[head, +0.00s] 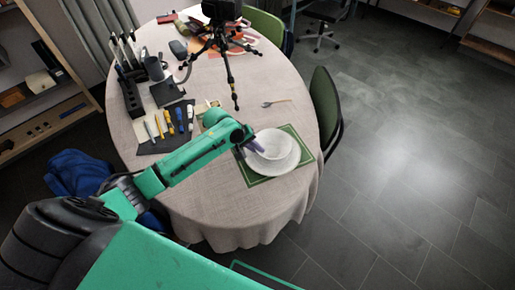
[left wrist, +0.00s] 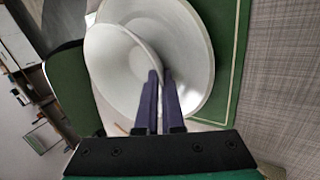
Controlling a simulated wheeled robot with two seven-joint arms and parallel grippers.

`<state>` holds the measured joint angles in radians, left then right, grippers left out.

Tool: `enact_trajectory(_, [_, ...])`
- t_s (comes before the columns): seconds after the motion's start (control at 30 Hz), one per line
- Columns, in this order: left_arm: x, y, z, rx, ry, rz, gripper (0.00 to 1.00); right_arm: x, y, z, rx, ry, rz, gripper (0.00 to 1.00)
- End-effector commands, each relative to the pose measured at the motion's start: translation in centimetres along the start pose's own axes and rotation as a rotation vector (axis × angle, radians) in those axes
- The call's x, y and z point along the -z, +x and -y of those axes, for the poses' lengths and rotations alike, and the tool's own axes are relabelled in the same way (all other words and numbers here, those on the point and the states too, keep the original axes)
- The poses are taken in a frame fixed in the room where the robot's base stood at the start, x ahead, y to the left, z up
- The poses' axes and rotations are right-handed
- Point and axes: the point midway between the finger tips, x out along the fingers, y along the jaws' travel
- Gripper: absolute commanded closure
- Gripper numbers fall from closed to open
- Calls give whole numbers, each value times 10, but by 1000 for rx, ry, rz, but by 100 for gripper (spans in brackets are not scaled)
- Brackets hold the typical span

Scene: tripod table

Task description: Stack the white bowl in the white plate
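The white bowl (head: 271,143) is over the white plate (head: 285,169) in the head view, toward the plate's far side. The left wrist view also shows the bowl (left wrist: 105,62) overlapping the plate (left wrist: 193,55), with the bowl looking tilted against it. Whether the bowl touches the plate I cannot tell. My left gripper (head: 258,147) is at the bowl's left rim. In the left wrist view its two dark fingers (left wrist: 162,78) are close together, with the bowl's rim between them. My right gripper is not in view.
The plate lies on a green placemat (head: 259,181) near the table's (head: 215,205) right edge. A fork (head: 275,102) lies behind it. A black tripod (head: 228,70) stands farther back. Pens (head: 170,122) lie on a dark mat at left. A green chair (head: 325,108) stands at right.

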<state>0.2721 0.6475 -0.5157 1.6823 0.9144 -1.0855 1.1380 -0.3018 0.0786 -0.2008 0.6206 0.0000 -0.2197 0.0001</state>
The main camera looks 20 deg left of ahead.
Motion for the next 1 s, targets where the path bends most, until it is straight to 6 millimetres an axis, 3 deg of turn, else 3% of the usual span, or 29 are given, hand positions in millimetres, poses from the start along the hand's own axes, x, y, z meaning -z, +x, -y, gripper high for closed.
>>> enact_trajectory(0.2, [0,4,2,-1,0,0,100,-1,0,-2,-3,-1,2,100])
enact_trajectory(0.27, [0,5,3,1,0,0,80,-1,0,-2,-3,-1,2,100])
enact_trajectory(0.3, [0,5,3,1,0,0,65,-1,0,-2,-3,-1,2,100])
enact_trajectory(0.73, [1,-2,-1,-1,0,-1,65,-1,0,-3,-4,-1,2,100])
enact_trajectory(1.0, [1,-58,0,2,1,-2,65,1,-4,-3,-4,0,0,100])
